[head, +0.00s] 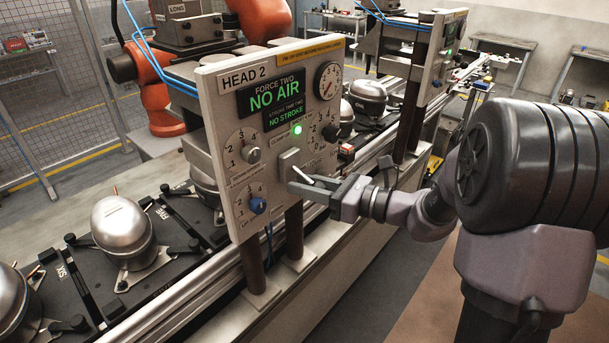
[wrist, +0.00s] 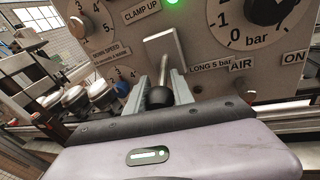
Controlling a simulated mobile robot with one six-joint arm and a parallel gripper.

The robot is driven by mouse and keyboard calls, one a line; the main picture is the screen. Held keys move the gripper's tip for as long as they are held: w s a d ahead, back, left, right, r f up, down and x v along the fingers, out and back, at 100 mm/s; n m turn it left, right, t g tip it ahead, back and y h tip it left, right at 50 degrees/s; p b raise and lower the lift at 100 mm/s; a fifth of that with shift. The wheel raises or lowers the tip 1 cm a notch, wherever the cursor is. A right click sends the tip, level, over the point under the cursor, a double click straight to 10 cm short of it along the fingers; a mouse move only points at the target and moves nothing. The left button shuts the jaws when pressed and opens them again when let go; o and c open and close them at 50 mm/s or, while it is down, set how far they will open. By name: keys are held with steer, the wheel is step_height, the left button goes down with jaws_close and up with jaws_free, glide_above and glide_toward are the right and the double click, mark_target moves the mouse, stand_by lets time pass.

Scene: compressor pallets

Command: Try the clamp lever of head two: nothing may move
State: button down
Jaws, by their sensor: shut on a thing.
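The Head 2 panel (head: 222,115) stands upright in the middle of the head view. Its displays (head: 275,95) read "NO AIR" and "NO STROKE", and a green lamp (head: 297,130) is lit. The clamp lever (head: 302,177) comes out of a plate low on the panel's right. In the wrist view the silver lever (wrist: 163,68) ends in a black knob between my fingers. My gripper (head: 322,190) is shut on the lever; it also shows in the wrist view (wrist: 161,88).
The panel also carries a gauge (head: 328,81), a black knob (head: 330,133) right of the lamp and a blue knob (head: 258,205) at lower left. Compressors (head: 123,233) sit on pallets along the line. A second head panel (head: 440,60) stands farther back.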

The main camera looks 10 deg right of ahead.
step_height(320, 180, up, 2)
steer(key=g+p, duration=0.1)
steer(key=p, duration=0.4)
steer(key=shift+s+h, duration=0.1)
steer(key=shift+h, duration=0.3)
steer(key=r+g+h+p, duration=0.1)
steer(key=p, duration=0.6)
steer(key=shift+s+d+m+g+h+p, duration=0.1)
steer(key=shift+m+g+h+p, duration=0.2)
steer(key=shift+m+g+h, duration=0.1)
steer(key=g+h+p, duration=0.1)
steer(key=p, duration=0.4)
steer(key=g+h+p, duration=0.2)
steer(key=p, duration=0.4)
steer(key=shift+r+m+p, duration=0.3)
steer(key=shift+r+m, duration=0.1)
steer(key=shift+f, duration=0.1)
steer(key=c, duration=1.4)
jaws_free()
